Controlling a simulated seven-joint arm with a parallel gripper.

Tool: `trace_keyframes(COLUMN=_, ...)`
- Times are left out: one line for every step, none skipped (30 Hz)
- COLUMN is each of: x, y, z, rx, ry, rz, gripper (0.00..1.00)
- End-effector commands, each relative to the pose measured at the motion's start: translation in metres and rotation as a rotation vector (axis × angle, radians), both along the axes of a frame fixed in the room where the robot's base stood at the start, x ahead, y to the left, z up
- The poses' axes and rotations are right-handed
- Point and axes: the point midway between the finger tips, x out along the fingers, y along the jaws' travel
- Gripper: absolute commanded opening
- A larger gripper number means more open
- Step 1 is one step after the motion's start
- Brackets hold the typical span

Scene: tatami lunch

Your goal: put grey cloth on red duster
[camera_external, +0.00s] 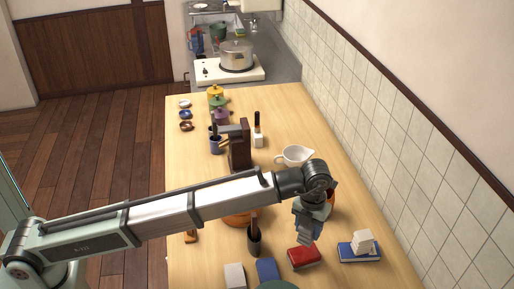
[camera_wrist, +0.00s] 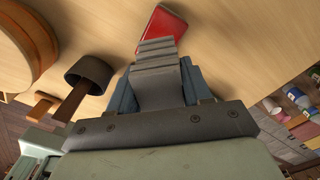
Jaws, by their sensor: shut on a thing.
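The red duster (camera_external: 303,258) lies folded on the wooden table near the front right. In the wrist view the red duster (camera_wrist: 166,22) shows just beyond the fingertips, partly hidden by what I hold. My gripper (camera_external: 312,216) points down above and slightly behind the duster. It is shut on the grey cloth (camera_external: 305,234), which hangs below the fingers. In the wrist view the grey cloth (camera_wrist: 158,80) shows as a layered grey strip between the blue-grey fingers of my gripper (camera_wrist: 160,88). The cloth looks held above the table, apart from the duster.
A blue block-like item (camera_external: 267,269) and a pale one (camera_external: 235,275) lie left of the duster. A dark cup (camera_external: 254,244) stands nearby. White pieces (camera_external: 362,239) sit on a blue book (camera_external: 356,255) at right. A white jug (camera_external: 293,155) stands behind my arm.

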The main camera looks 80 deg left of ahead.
Motion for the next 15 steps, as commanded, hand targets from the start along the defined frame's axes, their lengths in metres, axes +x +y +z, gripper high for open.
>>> trace_keyframes(x=-0.001, y=0.000, z=-0.010, rx=0.000, ry=0.001, rz=0.000, gripper=0.19)
trace_keyframes(x=-0.001, y=0.000, z=-0.014, rx=0.000, ry=0.001, rz=0.000, gripper=0.19)
trace_keyframes(x=-0.001, y=0.000, z=-0.020, rx=0.001, ry=0.001, rz=0.001, gripper=0.19)
trace_keyframes(x=-0.001, y=0.000, z=-0.023, rx=0.000, ry=0.001, rz=0.001, gripper=0.19)
trace_keyframes(x=-0.001, y=0.000, z=-0.025, rx=0.000, ry=0.000, rz=0.001, gripper=0.19)
trace_keyframes(x=-0.001, y=0.000, z=-0.027, rx=0.000, ry=0.000, rz=0.001, gripper=0.19)
trace_keyframes(x=0.000, y=0.000, z=-0.029, rx=0.000, ry=0.000, rz=0.001, gripper=0.19)
trace_keyframes(x=0.000, y=0.000, z=-0.030, rx=0.000, ry=0.000, rz=0.001, gripper=0.19)
trace_keyframes(x=0.000, y=0.000, z=-0.033, rx=0.000, ry=0.000, rz=0.001, gripper=0.19)
trace_keyframes(x=0.000, y=0.000, z=-0.035, rx=0.000, ry=0.000, rz=0.001, gripper=0.19)
trace_keyframes(x=-0.001, y=0.000, z=-0.039, rx=0.000, ry=0.000, rz=0.001, gripper=0.19)
trace_keyframes(x=-0.001, y=0.000, z=-0.044, rx=0.000, ry=0.000, rz=0.001, gripper=0.19)
trace_keyframes(x=-0.001, y=0.000, z=-0.048, rx=0.001, ry=0.001, rz=0.001, gripper=0.19)
trace_keyframes(x=-0.001, y=0.000, z=-0.052, rx=0.000, ry=0.001, rz=0.001, gripper=0.19)
trace_keyframes(x=-0.001, y=0.000, z=-0.057, rx=0.000, ry=0.001, rz=0.001, gripper=0.19)
